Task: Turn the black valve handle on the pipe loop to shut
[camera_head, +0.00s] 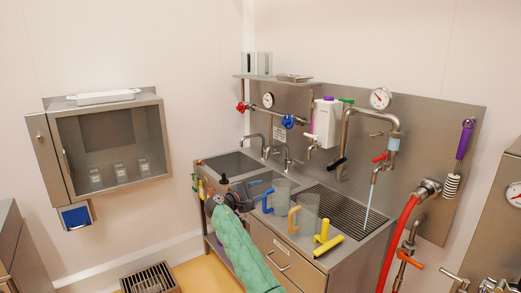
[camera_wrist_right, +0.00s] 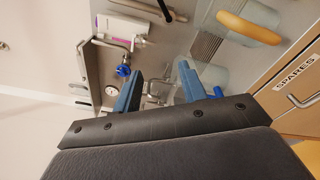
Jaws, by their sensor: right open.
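The pipe loop (camera_head: 346,127) is a steel pipe on the back panel above the drainboard, with a gauge on top. The black valve handle (camera_head: 338,162) sits low on its left leg, slanting down to the left. My right gripper (camera_head: 272,188) is open and empty, with blue fingers, above the sink counter, to the left of and below the handle and well apart from it. In the right wrist view its fingers (camera_wrist_right: 160,80) stand apart with nothing between them. A black piece on a pipe (camera_wrist_right: 165,10) at that view's top edge may be the handle. My left gripper does not show.
A red lever (camera_head: 380,158) is on the loop's right leg, above a spout running water. Jugs with blue and orange handles (camera_head: 294,216) and yellow tools (camera_head: 327,245) stand near my right gripper. A white dispenser (camera_head: 327,122) hangs left of the loop. A red hose (camera_head: 400,225) is at right.

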